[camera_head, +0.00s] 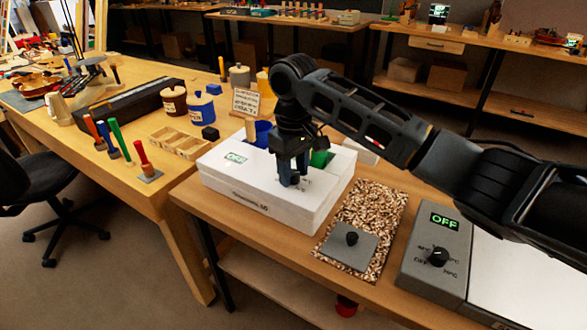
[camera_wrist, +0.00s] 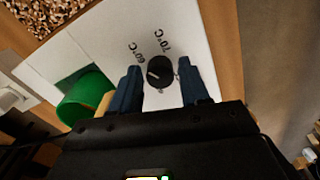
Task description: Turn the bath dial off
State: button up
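Other dial markings are partly hidden. My gripper (camera_head: 291,181) points down over the right part of the bath top. In the wrist view my gripper (camera_wrist: 162,80) is open, one blue finger on each side of the dial, with visible gaps. The fingers hide the dial in the head view.
A green cup (camera_wrist: 85,98) and a blue cup (camera_head: 263,134) sit at the bath's back. A grey box (camera_head: 437,257) with its own OFF display and knob stands right, past a speckled mat (camera_head: 377,205) bearing a grey plate. Tools and jars crowd the left bench.

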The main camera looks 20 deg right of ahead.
grip_shut()
